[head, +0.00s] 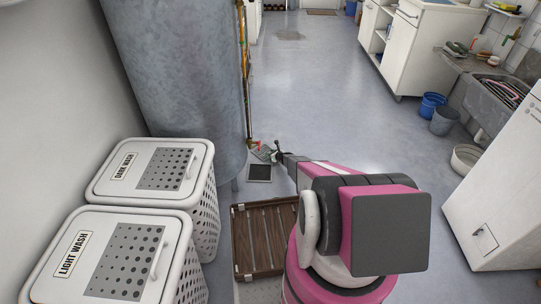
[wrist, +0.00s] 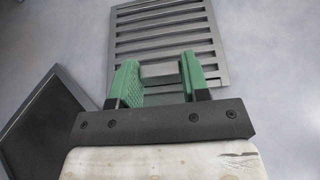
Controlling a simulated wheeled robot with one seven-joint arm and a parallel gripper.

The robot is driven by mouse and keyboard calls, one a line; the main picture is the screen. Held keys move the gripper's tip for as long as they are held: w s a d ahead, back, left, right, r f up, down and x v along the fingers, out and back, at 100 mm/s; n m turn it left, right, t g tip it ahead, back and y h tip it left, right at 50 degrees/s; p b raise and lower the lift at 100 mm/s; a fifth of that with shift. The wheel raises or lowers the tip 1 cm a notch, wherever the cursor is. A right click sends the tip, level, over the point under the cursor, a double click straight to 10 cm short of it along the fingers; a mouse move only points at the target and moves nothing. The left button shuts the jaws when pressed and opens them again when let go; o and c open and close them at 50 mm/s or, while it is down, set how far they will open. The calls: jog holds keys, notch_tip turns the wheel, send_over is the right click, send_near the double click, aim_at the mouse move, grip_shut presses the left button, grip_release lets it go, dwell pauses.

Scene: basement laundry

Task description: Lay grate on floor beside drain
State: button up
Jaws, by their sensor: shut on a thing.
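The grate (wrist: 165,32) is a grey slotted metal panel, seen ahead of my gripper in the wrist view. My gripper (wrist: 158,78) has green finger pads, shut on a grey block-like grip at the grate's near edge. The drain (wrist: 48,125) is a dark square opening with a grey frame, at the left in the wrist view. In the head view the drain (head: 259,173) lies on the floor near the cylindrical tank, and my gripper (head: 276,152) is just beyond it. The grate is small and partly hidden there. I cannot tell whether it touches the floor.
Two white hampers, dark wash (head: 120,185) and light wash (head: 70,250), stand at the left beside the grey tank (head: 180,80). Blue and grey buckets (head: 444,121) stand right. The middle floor is clear.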

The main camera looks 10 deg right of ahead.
jog(key=o, duration=1.1)
jog(key=shift+f, duration=0.15)
